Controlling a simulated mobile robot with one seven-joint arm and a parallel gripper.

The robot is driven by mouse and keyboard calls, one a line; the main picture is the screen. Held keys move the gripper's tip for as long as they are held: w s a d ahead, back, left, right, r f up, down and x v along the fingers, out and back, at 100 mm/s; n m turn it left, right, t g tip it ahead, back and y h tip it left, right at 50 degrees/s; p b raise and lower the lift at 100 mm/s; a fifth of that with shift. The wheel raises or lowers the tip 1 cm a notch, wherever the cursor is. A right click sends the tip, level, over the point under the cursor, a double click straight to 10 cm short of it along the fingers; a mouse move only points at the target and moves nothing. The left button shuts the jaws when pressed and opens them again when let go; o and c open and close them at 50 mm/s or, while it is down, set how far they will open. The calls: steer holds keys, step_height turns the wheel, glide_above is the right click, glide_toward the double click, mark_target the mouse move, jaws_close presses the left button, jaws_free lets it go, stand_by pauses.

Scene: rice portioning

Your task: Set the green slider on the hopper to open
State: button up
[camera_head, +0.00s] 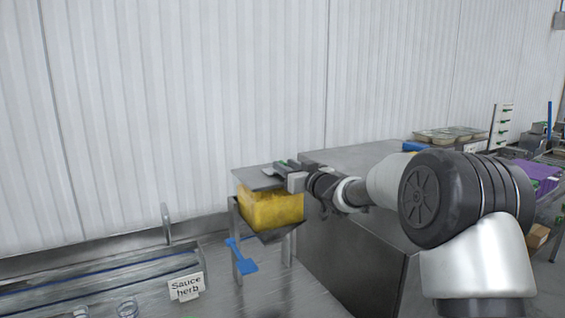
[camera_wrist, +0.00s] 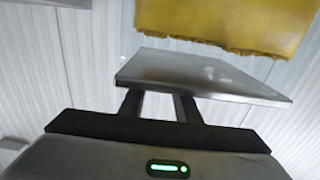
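The hopper (camera_head: 270,210) stands on the steel counter, with a yellow mass in its upper part. It tapers to a metal chute below. A flat grey metal plate (camera_head: 257,179) is at its top. My gripper (camera_head: 284,170) is at the right side of this plate. In the wrist view, the fingers (camera_wrist: 160,104) are apart and reach to the grey plate (camera_wrist: 205,75), which hides their tips; I cannot tell whether they grip it. The yellow mass (camera_wrist: 230,22) shows beyond the plate. I cannot make out a green slider on the hopper in either view.
A blue flat piece (camera_head: 243,260) is under the hopper. A steel trough (camera_head: 90,280) with a "Sauce herb" label (camera_head: 186,287) is at left. A large steel cabinet (camera_head: 345,240) stands right of the hopper, beneath my arm. The corrugated wall (camera_head: 180,90) is close behind.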

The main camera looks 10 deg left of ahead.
mark_target(269, 171)
steer(key=shift+x, duration=1.4)
jaws_close()
steer(key=shift+s+a+f+b, duration=0.1)
steer(key=shift+s+a+b, duration=0.15)
steer(key=shift+a+b, duration=0.1)
steer(key=shift+s+a+b, duration=0.4)
steer(key=shift+a+b, duration=0.1)
steer(key=shift+a, duration=0.1)
steer(key=shift+s+a+b, duration=0.4)
steer(key=shift+a+b, duration=0.1)
steer(key=shift+a, duration=0.1)
steer(key=shift+s+a, duration=0.2)
steer(key=shift+a, duration=0.1)
steer(key=shift+d, duration=0.1)
jaws_free()
